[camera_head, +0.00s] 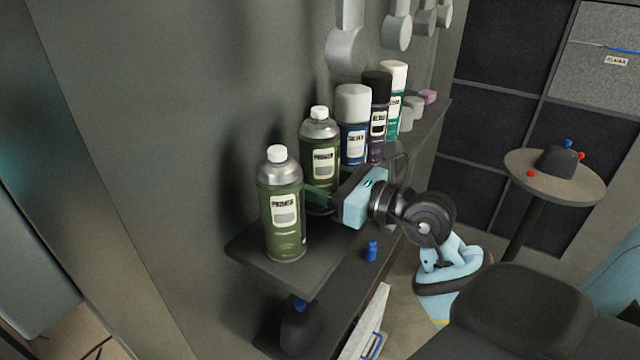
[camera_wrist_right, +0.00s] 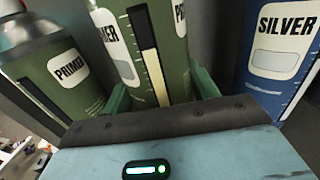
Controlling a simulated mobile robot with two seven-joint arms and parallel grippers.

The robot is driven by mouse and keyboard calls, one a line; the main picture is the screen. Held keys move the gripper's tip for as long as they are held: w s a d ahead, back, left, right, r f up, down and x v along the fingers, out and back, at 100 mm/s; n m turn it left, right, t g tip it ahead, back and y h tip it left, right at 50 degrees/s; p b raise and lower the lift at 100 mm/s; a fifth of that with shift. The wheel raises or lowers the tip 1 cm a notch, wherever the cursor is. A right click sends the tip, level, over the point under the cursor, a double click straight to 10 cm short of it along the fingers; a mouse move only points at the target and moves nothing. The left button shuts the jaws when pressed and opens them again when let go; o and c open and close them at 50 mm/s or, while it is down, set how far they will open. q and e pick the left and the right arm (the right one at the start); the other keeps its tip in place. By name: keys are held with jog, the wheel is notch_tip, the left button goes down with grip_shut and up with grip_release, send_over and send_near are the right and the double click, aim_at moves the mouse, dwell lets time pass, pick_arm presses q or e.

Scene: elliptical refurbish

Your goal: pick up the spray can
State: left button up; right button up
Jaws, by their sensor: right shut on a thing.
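Several spray cans stand in a row on a dark wall shelf (camera_head: 285,272). My right gripper (camera_head: 320,196) is shut on the second green spray can (camera_head: 320,147), low on its body. This can is upright, has a white cap and a primer label, and its lower part is partly hidden by the gripper. In the right wrist view the green fingers (camera_wrist_right: 163,92) sit on both sides of the held can (camera_wrist_right: 148,50). Another green primer can (camera_head: 283,210) stands at the front end of the shelf, apart from the fingers. My left gripper is not in view.
A blue silver-labelled can (camera_head: 353,128) stands just behind the held can, then a dark purple can (camera_head: 378,112) and a teal can (camera_head: 396,95). The wall is close on the left. A round table (camera_head: 585,190) stands at the right.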

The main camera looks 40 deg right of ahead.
aim_at(320, 136)
notch_tip(320, 136, up, 8)
jog(key=shift+r+p, duration=0.15)
jog(key=shift+p, duration=0.35)
jog(key=o, duration=0.6)
jog(key=c, duration=1.2)
jog(key=shift+o, duration=0.2)
